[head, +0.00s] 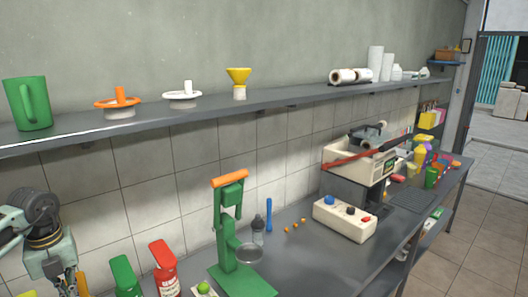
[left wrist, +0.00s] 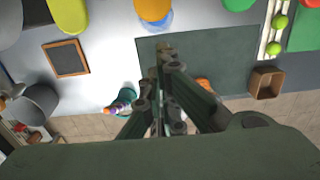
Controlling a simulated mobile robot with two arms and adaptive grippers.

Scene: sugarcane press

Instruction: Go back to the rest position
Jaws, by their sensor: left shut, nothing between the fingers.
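My left arm comes in at the lower left of the head view, in front of the tiled wall, with its wrist low at the picture's edge. My left gripper (left wrist: 165,50) shows in the left wrist view, its fingers together with nothing between them. It is over a dark green mat (left wrist: 215,55), and the height above it is hard to judge. My right gripper is in neither view.
A green press (head: 230,235) with an orange handle stands on the grey counter (head: 320,268). A red bottle (head: 164,270) and a green bottle (head: 126,277) are near my left arm. A long shelf (head: 200,110) holds a green jug (head: 27,103) and juicers. A small chalkboard (left wrist: 66,58) lies left of the mat.

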